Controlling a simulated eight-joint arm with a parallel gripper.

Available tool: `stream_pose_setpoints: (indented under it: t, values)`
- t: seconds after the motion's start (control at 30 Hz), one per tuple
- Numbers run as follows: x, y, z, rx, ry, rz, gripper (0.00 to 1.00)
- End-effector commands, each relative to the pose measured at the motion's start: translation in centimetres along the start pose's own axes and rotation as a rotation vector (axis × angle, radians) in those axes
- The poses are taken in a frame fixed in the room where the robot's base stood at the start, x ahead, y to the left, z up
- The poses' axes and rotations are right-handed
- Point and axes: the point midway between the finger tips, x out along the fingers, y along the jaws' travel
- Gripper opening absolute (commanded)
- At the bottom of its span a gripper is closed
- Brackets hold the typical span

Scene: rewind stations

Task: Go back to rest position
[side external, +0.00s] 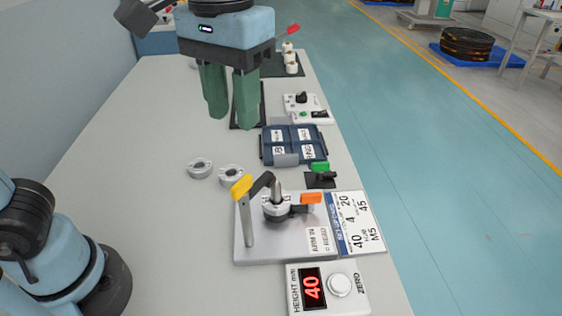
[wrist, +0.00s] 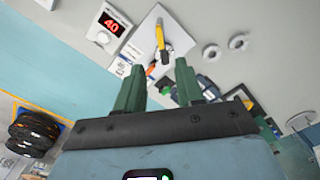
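My gripper (side external: 231,118) hangs above the far part of the grey bench (side external: 130,150), with its two green fingers pointing down. The fingers stand apart with nothing between them. In the wrist view my gripper (wrist: 158,78) shows the same two green fingers, spread and empty. In the side view it is well behind the fixture plate and appears over a dark mat on the bench. How high the fingertips are above the bench is hard to tell.
A fixture plate (side external: 255,240) holds a clamp with a yellow-tipped lever (side external: 241,186). A height display (side external: 313,287) reads 40. Two grey rings (side external: 200,168) lie left of a blue labelled tray (side external: 265,146). A switch box (side external: 305,104) stands behind. The bench's left side is clear.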

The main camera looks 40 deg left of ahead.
Motion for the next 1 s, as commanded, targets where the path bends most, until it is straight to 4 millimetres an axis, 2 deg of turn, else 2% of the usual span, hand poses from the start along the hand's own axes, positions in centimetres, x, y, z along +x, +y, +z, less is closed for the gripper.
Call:
stream_pose_setpoints:
  t: [0.33,0.47,0.57,0.73,0.9,1.0]
  values:
    - [-0.2,0.0,0.0,0.0,0.0,0.0,0.37]
    - [0.6,-0.7,-0.5,0.002,0.024,0.017,0.37]
    - [2.5,-2.3,-1.6,0.014,0.089,0.054,0.37]
    - [7.5,-6.8,-4.0,0.053,0.289,0.108,0.37]
    - [11.7,-11.1,-5.0,0.096,0.485,0.091,0.37]
    - [13.3,-12.8,-5.1,0.114,0.563,0.067,0.37]
